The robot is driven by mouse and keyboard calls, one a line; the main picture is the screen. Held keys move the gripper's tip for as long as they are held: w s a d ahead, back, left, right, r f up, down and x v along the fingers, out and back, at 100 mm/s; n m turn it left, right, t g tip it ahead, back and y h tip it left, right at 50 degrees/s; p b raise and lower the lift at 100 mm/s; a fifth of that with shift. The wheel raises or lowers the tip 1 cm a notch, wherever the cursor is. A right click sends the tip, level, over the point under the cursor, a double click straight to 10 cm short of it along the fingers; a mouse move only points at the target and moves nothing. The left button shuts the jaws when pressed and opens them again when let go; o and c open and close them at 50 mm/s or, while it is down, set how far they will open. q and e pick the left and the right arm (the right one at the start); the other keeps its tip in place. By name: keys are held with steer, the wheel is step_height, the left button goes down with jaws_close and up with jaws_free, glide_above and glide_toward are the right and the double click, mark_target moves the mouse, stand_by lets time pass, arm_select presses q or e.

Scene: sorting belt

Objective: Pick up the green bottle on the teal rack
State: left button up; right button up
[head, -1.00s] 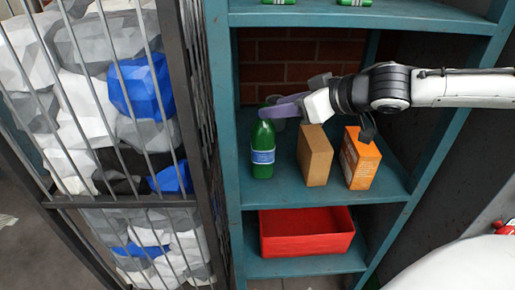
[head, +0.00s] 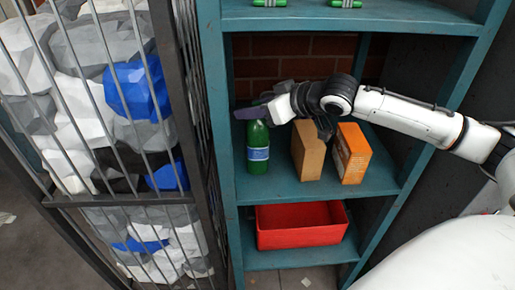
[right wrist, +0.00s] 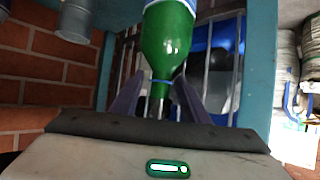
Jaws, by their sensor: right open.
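The green bottle (head: 258,150) stands upright on the middle shelf of the teal rack (head: 305,190), near its left post. It has a blue and white label. My right gripper (head: 250,112) reaches in from the right and lies at the bottle's top, hiding its neck in the head view. In the right wrist view the bottle (right wrist: 167,42) appears with its neck between the two open purple fingers (right wrist: 158,100). The bottle's neck end points toward the palm. Whether a finger touches the bottle is unclear. My left gripper is not in view.
A brown box (head: 308,150) and an orange box (head: 351,153) stand right of the bottle. A red bin (head: 300,237) sits on the shelf below. A barred cage (head: 168,100) stands close at left. A grey cylinder (right wrist: 75,20) shows in the right wrist view.

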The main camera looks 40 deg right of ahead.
steer(key=shift+x, duration=1.25)
jaws_close()
